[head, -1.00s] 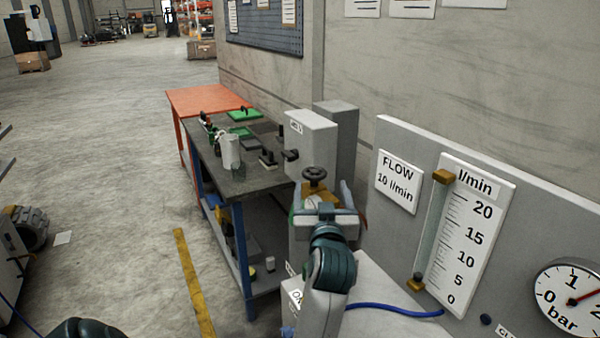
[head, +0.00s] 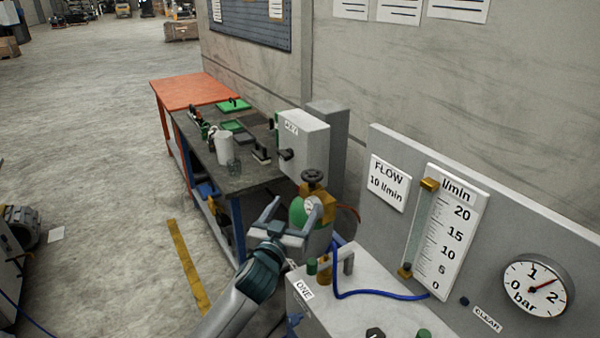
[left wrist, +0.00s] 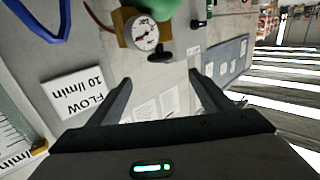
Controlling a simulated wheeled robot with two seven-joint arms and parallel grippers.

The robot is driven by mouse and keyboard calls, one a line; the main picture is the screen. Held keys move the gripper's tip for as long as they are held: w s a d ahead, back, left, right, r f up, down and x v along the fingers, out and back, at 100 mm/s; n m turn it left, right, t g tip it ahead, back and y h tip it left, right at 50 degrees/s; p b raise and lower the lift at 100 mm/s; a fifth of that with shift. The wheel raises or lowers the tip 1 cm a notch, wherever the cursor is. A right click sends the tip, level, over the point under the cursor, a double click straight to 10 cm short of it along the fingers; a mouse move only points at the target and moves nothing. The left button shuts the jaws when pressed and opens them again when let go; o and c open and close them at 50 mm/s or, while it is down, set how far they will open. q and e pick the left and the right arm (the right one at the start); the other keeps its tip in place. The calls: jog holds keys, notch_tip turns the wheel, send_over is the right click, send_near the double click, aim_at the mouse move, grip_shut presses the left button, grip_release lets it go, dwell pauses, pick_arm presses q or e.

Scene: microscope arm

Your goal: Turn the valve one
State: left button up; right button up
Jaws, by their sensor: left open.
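In the head view, a label "ONE" (head: 304,289) is on the front of a light grey bench (head: 365,272). A brass fitting with a green knob (head: 318,267) stands just behind the label. Beyond it is a green-shouldered cylinder (head: 298,212) with a brass regulator, a small gauge (head: 309,205) and a black handwheel (head: 314,178) on top. My left gripper (head: 292,216) is open and overlaps the cylinder in the picture. In the left wrist view its spread fingers (left wrist: 160,92) hold nothing; a gauge (left wrist: 145,32) shows beyond them. My right gripper is out of view.
A backboard at right carries a flow meter (head: 447,230), a "FLOW 10 l/min" card (head: 390,183) and a pressure gauge (head: 538,286). A blue hose (head: 375,293) lies on the bench. A grey cabinet (head: 303,145) and dark worktable (head: 255,180) stand behind. The floor at left is mostly clear.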

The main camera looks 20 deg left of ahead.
pick_arm(q)
jog(key=shift+w+r, duration=0.1)
jog(key=shift+w, duration=0.1)
jog(key=p, duration=0.5)
send_near(312, 173)
jog(key=w, duration=0.7)
jog(key=shift+w+a, duration=0.2)
jog(key=shift+w, duration=1.2)
jog(key=c, duration=1.1)
